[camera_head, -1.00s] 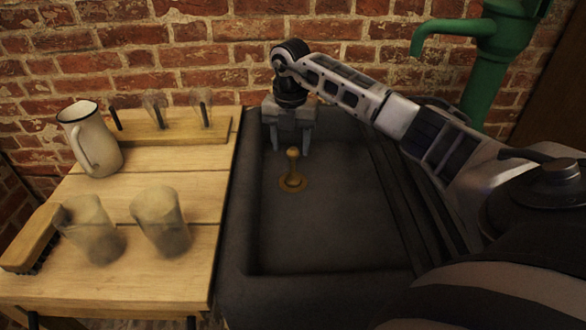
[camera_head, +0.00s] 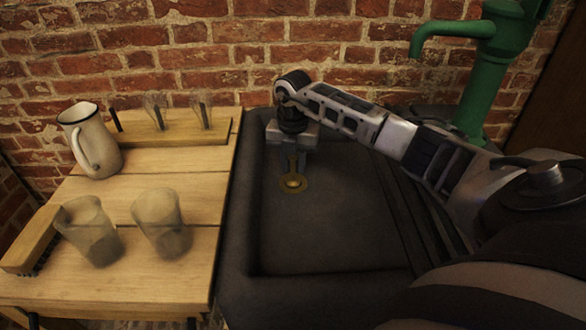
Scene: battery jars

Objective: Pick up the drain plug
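The brass drain plug (camera_head: 292,183) sits in the round drain ring on the floor of the dark stone sink (camera_head: 330,225). Its base shows. The knob that stands up from it is mostly hidden by my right gripper's fingers. My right gripper (camera_head: 293,166) points down at the plug from above. Its fingers are close together around the knob and look shut on it. The plug still looks low, at the drain. My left gripper is not in view.
A wooden worktop (camera_head: 120,283) on the left holds an enamel jug (camera_head: 95,145), two cloudy glass jars (camera_head: 160,222), a wooden brush (camera_head: 30,240) and a rack (camera_head: 170,132) with thin upright pieces. A green pump (camera_head: 487,75) stands behind the sink at right. The sink floor in front is clear.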

